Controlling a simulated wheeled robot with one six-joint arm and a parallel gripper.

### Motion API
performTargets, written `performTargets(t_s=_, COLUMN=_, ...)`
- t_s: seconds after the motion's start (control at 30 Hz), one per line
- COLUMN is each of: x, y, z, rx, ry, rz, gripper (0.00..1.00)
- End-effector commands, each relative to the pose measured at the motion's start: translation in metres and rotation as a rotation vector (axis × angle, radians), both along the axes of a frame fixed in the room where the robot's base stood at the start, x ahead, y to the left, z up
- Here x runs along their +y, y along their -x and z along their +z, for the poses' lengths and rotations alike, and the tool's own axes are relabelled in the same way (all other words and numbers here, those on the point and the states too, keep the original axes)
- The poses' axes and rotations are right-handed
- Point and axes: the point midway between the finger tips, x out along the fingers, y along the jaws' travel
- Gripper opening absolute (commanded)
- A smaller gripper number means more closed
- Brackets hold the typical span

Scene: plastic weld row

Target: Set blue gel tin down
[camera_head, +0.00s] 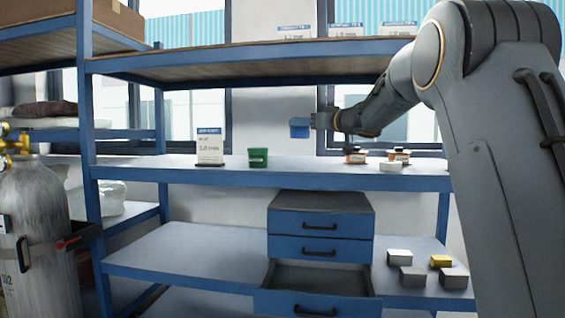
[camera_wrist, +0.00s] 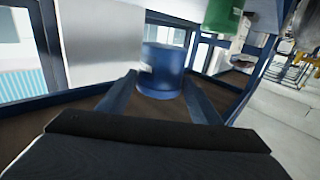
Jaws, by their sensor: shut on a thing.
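The blue gel tin (camera_head: 299,128) is held in the air above the middle shelf board (camera_head: 225,172) in the head view. My gripper (camera_head: 318,122) is shut on it from the right. In the wrist view the blue tin (camera_wrist: 161,72) sits between the fingertips of my gripper (camera_wrist: 160,82), with a small white label patch on its left side. The tin is clear of the shelf surface below it. A green tin (camera_head: 258,158) stands on the middle shelf, below and to the left of the held tin. It also shows at the top of the wrist view (camera_wrist: 222,35).
A white sign card (camera_head: 210,147) stands left of the green tin. Small jars (camera_head: 399,155) and a white piece (camera_head: 391,167) sit to the right. The upper shelf (camera_head: 240,62) is overhead. A drawer unit (camera_head: 320,228) with an open bottom drawer stands below.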

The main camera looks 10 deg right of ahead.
Motion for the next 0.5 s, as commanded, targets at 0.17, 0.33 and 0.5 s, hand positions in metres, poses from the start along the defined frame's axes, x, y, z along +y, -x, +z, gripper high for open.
performTargets(t_s=0.17, x=0.003, y=0.0, z=-0.016, rx=0.002, ry=-0.001, rz=0.005, gripper=0.23)
performTargets(t_s=0.33, x=0.005, y=0.0, z=-0.046, rx=0.003, ry=-0.001, rz=0.006, gripper=0.23)
performTargets(t_s=0.5, x=0.004, y=0.0, z=-0.062, rx=-0.001, ry=0.0, rz=0.005, gripper=0.23)
